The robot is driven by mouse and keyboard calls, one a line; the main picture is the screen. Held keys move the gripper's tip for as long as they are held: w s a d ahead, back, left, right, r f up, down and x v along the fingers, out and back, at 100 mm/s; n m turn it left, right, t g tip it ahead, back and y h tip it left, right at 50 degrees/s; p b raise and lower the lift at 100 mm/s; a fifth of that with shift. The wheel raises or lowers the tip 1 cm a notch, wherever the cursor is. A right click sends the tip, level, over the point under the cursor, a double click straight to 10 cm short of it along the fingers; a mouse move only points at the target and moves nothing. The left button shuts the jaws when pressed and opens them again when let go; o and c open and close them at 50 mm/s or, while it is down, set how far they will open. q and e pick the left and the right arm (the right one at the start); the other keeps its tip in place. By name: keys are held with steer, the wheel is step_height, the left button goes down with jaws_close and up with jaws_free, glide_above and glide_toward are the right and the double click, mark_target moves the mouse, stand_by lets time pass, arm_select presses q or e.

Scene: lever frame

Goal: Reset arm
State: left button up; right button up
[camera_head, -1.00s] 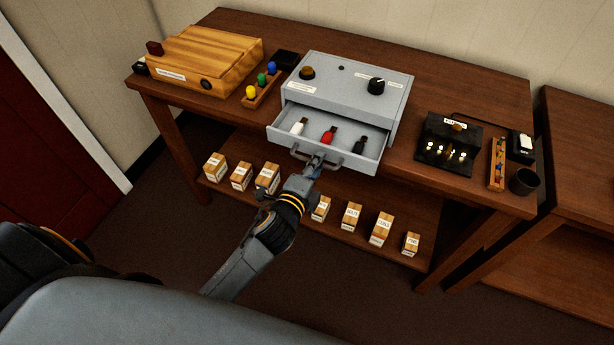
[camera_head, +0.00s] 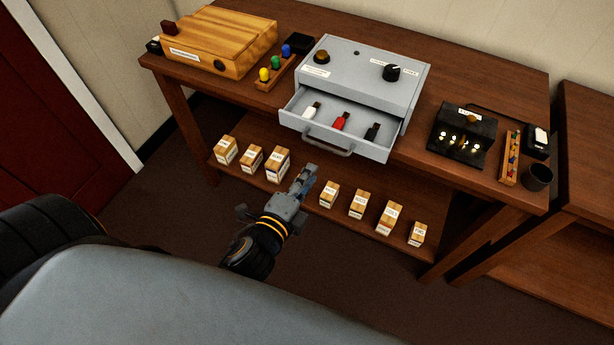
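My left gripper (camera_head: 309,172) points up toward the table, in front of and below the open drawer. It is apart from the drawer's handle (camera_head: 328,145) and holds nothing that I can see. The gap between its fingers is too small to make out. The grey drawer (camera_head: 290,119) is pulled out of the grey metal box (camera_head: 345,72) and holds a white, a red (camera_head: 341,121) and a black USB-stick-like item. The box has a black knob (camera_head: 391,72) and a dark round button on top. My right gripper is out of view.
A wooden box (camera_head: 222,42) and a rack with coloured knobs (camera_head: 275,66) stand left on the table. A black device with lit bulbs (camera_head: 463,137), a small rack (camera_head: 511,157) and a dark cup (camera_head: 538,177) stand right. Several small cartons (camera_head: 277,163) line the lower shelf near the gripper.

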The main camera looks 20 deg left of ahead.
arm_select(q)
steer(key=s+a+f+n+g, duration=0.1)
steer(key=s+f+n+g, duration=0.25)
steer(key=f, duration=1.15)
steer(key=s+f+n+g, duration=0.3)
steer(key=s+f+g, duration=0.15)
steer(key=f, duration=1.15)
steer(key=s+a+f+n+g, duration=0.2)
steer(key=s+f+n+g, duration=0.1)
steer(key=s+f, duration=0.6)
steer(key=s+a+f+n+g, duration=0.3)
steer(key=s+f+n, duration=0.3)
steer(key=s, duration=1.1)
step_height(320, 180, down, 3)
steer(key=shift+a+f+g+y, duration=0.15)
steer(key=shift+g+y, duration=0.15)
